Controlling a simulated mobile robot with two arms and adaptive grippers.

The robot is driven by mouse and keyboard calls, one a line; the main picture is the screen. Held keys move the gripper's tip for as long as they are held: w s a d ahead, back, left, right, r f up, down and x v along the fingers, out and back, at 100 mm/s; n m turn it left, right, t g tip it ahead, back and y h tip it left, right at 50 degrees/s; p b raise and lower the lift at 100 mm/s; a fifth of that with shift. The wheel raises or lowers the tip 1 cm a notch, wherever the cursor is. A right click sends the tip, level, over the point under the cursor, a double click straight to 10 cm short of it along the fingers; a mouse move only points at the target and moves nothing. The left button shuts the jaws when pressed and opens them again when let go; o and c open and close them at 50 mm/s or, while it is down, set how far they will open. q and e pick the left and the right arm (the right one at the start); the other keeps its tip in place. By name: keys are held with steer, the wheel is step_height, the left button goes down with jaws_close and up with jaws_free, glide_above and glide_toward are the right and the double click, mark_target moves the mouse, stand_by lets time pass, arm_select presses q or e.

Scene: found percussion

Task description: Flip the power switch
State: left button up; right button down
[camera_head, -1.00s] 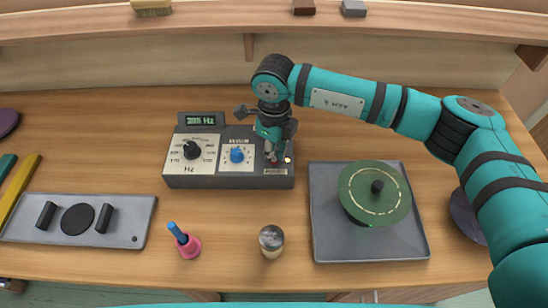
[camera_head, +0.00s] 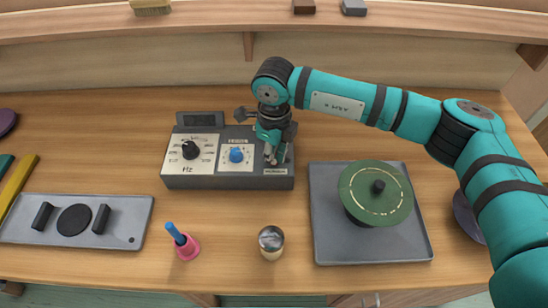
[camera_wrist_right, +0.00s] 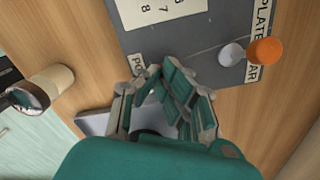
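My right gripper (camera_head: 272,158) reaches down onto the box's right end. In the right wrist view, its fingertips (camera_wrist_right: 160,72) are drawn together at the box's edge, beside a partly covered label starting "PO" (camera_wrist_right: 138,64). The power switch itself is hidden by the fingers, so its position cannot be seen. I see nothing held. My left gripper is not in view.
A grey tray (camera_head: 325,245) with a green round plate (camera_head: 360,193) stands right of the box. In front are a pink-based blue-handled item (camera_head: 187,247) and a glass-topped piece (camera_head: 271,240). A grey panel (camera_head: 135,215) lies left. An orange knob (camera_wrist_right: 264,51) shows in the wrist view.

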steer(key=shift+s+f, duration=0.1)
steer(key=shift+r+p, duration=0.35)
steer(key=shift+r, duration=0.45)
steer(key=shift+r+p, duration=0.85)
steer(key=shift+r, duration=1.85)
steer(key=shift+f, duration=0.1)
